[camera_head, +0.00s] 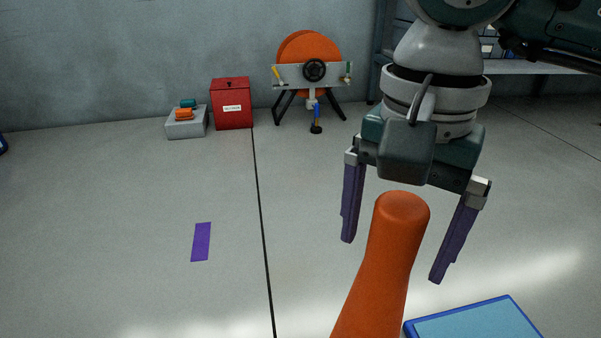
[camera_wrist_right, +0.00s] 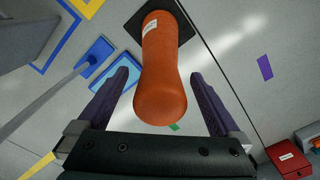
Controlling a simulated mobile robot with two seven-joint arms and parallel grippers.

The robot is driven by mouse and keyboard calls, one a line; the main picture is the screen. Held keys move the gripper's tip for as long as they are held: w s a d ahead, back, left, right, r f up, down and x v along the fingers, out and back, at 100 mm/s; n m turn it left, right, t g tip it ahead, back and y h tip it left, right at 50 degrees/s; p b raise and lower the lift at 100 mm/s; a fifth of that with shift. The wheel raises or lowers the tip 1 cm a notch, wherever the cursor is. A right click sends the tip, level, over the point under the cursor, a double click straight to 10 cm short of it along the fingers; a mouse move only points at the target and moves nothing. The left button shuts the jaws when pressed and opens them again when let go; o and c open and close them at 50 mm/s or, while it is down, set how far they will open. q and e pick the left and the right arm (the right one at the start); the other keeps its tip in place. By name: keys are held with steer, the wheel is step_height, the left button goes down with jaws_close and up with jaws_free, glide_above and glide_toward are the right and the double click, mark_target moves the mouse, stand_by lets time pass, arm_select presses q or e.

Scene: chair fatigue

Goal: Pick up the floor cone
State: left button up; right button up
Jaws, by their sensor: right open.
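The orange floor cone (camera_head: 382,270) stands at the bottom centre-right of the head view, its lower part cut off by the frame edge. It also shows in the right wrist view (camera_wrist_right: 163,70), with a white label and a dark square base (camera_wrist_right: 187,25). My right gripper (camera_head: 393,262) is open, its two purple fingers pointing down on either side of the cone's rounded top. In the right wrist view, the fingers (camera_wrist_right: 160,95) flank the cone with gaps visible on both sides. My left gripper is not in view.
A blue flat tray-like object (camera_head: 478,322) lies beside the cone at the right. A red box (camera_head: 232,104), a grey block with small items (camera_head: 187,128) and an orange disc on a stand (camera_head: 312,50) are along the back wall. A purple floor strip (camera_head: 201,242) lies left on open floor.

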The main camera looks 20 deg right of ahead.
step_height(320, 180, down, 2)
steer(key=shift+f, duration=0.1)
steer(key=shift+r, duration=0.2)
jaws_close()
stand_by(0.6)
